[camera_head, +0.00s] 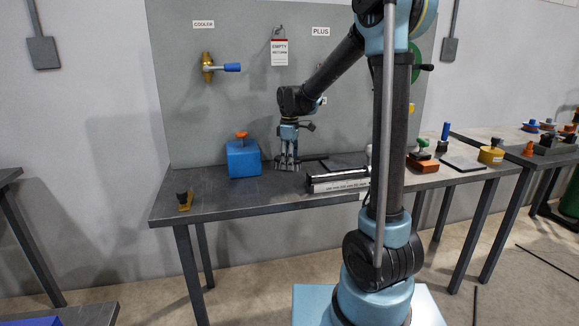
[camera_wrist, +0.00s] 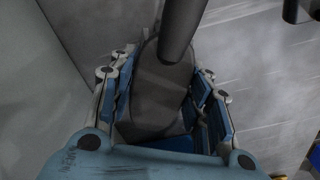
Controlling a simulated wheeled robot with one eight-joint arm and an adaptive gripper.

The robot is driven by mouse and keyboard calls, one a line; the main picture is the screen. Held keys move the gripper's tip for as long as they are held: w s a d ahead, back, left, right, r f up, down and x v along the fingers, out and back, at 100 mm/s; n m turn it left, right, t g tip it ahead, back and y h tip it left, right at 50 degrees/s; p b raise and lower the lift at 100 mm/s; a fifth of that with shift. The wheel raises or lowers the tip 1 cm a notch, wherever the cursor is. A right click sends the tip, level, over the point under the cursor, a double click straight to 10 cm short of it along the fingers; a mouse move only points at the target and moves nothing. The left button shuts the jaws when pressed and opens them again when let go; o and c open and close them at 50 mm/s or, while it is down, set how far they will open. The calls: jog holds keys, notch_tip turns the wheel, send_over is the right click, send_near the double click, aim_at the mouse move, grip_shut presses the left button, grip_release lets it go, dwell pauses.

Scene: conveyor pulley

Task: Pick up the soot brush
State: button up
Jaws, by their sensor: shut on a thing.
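My gripper (camera_head: 287,164) is low over the dark metal table, just right of the blue box, with its fingers pointing down. In the wrist view my gripper (camera_wrist: 163,108) is shut on a dark grey rounded body with a dark rod at its upper end, which I take to be the soot brush (camera_wrist: 160,85). The fingers lie along both its sides and hide part of it. In the head view a dark slim piece shows just right of the fingers. I cannot tell whether the brush touches the tabletop.
The blue box (camera_head: 243,158) with an orange knob stands close left of my gripper. A long metal cylinder on a labelled block (camera_head: 338,184) lies to the right. A grey panel (camera_head: 215,130) with a blue-handled valve (camera_head: 230,68) rises behind. The table's (camera_head: 225,201) front left is mostly clear.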

jog(key=shift+s+r, duration=0.15)
jog(key=shift+r, duration=0.1)
notch_tip(320, 180, up, 11)
jog(key=s+d, duration=0.2)
jog(key=s, duration=0.7)
jog(key=s+d, duration=0.3)
jog(key=s, duration=0.7)
jog(key=shift+d, duration=0.3)
